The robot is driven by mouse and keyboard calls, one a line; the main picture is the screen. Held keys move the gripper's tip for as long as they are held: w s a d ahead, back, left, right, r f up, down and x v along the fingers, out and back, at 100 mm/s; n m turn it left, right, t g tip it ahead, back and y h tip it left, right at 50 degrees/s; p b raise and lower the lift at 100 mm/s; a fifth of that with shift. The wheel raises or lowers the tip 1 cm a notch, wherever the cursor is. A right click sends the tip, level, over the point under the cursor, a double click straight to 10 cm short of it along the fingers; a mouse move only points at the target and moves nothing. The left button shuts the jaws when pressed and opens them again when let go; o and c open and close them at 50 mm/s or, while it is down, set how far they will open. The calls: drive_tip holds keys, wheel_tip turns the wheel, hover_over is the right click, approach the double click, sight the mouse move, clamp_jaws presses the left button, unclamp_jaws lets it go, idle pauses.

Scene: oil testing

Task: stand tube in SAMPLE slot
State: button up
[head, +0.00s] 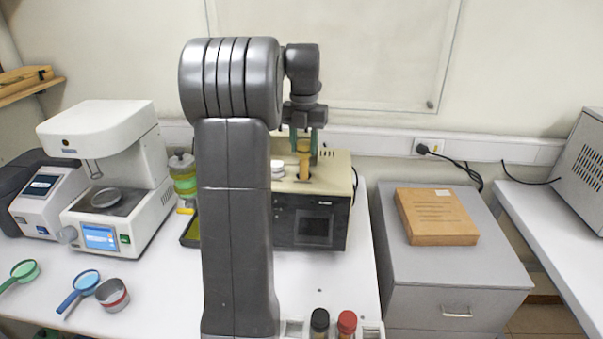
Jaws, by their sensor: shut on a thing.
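My gripper (304,147) points down above the beige and black tester (342,172) at the back of the bench. Its green fingers are shut on a tube with a yellow-brown cap (304,146). The tube looks upright, at the top of the tester. Its lower end lies over or in a dark opening there; I cannot tell how deep it sits. A white-capped vial (277,168) stands just left of it, partly behind my arm. The SAMPLE label is not readable.
Black-capped (320,319) and red-capped (347,321) tubes stand in a white rack at the front edge. A white instrument (120,180) and a green-yellow bottle (184,180) stand left. The bench right of the tester is narrow.

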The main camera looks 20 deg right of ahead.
sight(304, 165)
drive_tip(key=shift+f+p, duration=0.45)
drive_tip(key=shift+f, duration=2.8)
drive_tip(key=o, duration=1.3)
drive_tip(key=shift+f, duration=0.15)
drive_tip(key=shift+c, duration=0.2)
wheel_tip(304, 165, up, 12)
drive_tip(key=shift+r+b, duration=0.2)
drive_tip(key=shift+b, duration=0.35)
